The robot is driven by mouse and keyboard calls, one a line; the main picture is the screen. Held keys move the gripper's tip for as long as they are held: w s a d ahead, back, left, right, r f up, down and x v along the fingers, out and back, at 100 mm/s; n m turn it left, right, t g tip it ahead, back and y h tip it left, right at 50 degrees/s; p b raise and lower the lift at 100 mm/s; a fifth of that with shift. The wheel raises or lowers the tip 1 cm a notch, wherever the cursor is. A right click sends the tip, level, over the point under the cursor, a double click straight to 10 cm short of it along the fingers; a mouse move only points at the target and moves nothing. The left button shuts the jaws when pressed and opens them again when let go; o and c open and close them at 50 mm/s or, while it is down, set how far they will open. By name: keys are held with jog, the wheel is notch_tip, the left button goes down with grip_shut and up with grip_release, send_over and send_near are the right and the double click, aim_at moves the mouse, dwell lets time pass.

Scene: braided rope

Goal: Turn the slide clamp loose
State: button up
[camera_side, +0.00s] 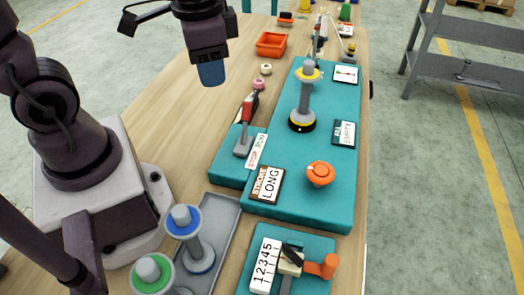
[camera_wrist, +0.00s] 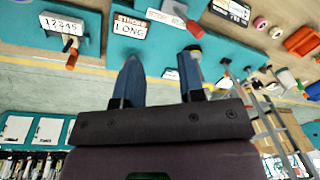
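The slide clamp (camera_side: 290,262) sits on a teal block at the near end of the table, beside a white scale marked 1 to 5. It has a pale block, a dark lever and an orange handle (camera_side: 322,267) on its right. In the wrist view the slide clamp (camera_wrist: 70,45) is at the upper left, its handle reddish. My gripper (camera_side: 211,74) is high above the far left part of the table, well away from the clamp. In the wrist view my gripper (camera_wrist: 161,62) has its two blue fingers apart with nothing between them.
A long teal board (camera_side: 320,200) holds an orange knob (camera_side: 320,174), a grey post with a yellow ring (camera_side: 305,95) and label cards. A grey tray (camera_side: 222,222) with spools (camera_side: 188,235) lies left of the clamp.

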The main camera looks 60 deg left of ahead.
jog(key=m+h, duration=0.5)
jog(key=m, duration=0.7)
send_near(293, 253)
jog(key=x, duration=0.9)
jog(key=shift+f, duration=0.1)
grip_shut()
